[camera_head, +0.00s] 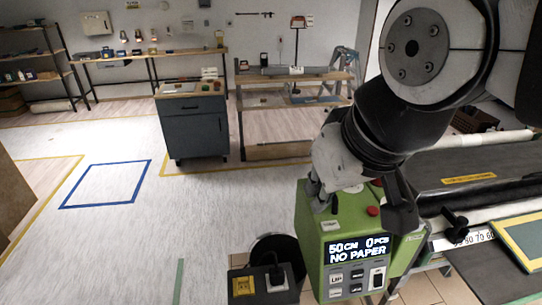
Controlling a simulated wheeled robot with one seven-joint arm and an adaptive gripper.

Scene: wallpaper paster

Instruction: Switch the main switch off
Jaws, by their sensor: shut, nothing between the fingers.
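The green machine box (312,240) stands at the lower middle right, with a lit display (357,250) reading "50CM 0PCS NO PAPER". Below the display is a row of small buttons (356,289). At the right end of this row is a dark rocker switch (377,278) on a light plate, which looks like the main switch. A red round button (373,211) sits on the box's upper part. My gripper (322,198) is shut and empty at the top left of the box, above the display. My wrist hides part of the box top, and fingertip contact cannot be told.
The machine's dark bed and rollers (470,170) extend right. A grey drawer cabinet (193,125) and workbenches (290,75) stand behind. The floor (130,235) at left is clear.

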